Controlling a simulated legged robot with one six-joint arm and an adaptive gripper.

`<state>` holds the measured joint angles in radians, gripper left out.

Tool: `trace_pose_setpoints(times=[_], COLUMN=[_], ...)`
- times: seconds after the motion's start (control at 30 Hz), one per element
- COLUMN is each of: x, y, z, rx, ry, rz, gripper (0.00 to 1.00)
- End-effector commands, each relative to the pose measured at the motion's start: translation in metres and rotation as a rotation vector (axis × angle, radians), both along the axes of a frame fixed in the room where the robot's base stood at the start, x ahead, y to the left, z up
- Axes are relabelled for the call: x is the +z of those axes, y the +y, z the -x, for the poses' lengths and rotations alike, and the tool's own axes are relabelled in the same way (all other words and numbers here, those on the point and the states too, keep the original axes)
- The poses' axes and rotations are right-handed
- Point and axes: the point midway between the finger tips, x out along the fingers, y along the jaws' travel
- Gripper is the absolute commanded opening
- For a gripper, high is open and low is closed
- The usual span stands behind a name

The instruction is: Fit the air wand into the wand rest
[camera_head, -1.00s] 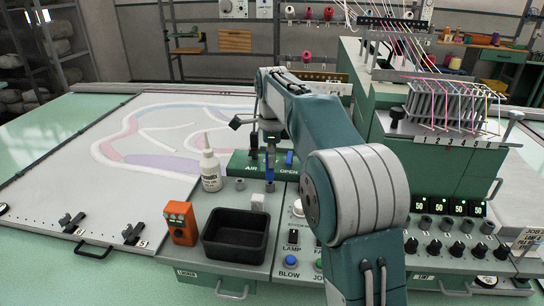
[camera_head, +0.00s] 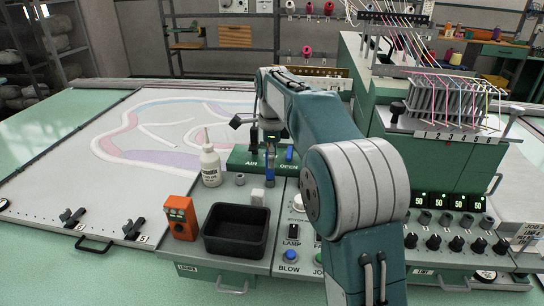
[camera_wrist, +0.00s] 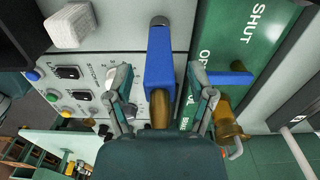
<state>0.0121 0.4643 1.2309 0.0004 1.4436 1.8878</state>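The air wand (camera_head: 269,168), as I take the blue upright piece to be, stands at the front of the green AIR panel. In the wrist view the air wand (camera_wrist: 160,62) has a blue body, a grey end at the top and a brass part below. My gripper (camera_wrist: 160,80) is open, one finger on each side of the wand with visible gaps. In the head view my gripper (camera_head: 265,143) is mostly hidden by my arm. I cannot pick out the wand rest with certainty; a short grey socket (camera_head: 240,179) sits left of the wand.
A blue valve lever (camera_wrist: 229,78) and brass fitting (camera_wrist: 228,120) are close on the right. A white block (camera_head: 257,197), glue bottle (camera_head: 210,165), black tray (camera_head: 236,230) and orange box (camera_head: 180,217) stand nearby.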

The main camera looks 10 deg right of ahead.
Motion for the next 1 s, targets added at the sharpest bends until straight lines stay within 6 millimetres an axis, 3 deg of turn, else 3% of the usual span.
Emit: trace_pose_setpoints(times=[0.27, 0.7, 1.0], x=[0.008, 0.083, 0.114], y=[0.0, 0.001, 0.001], z=[0.0, -0.002, -0.002], rx=[0.0, 0.0, 0.0], ry=[0.0, -0.002, 0.0], rz=[0.0, 0.001, 0.001], gripper=[0.7, 0.7, 0.7])
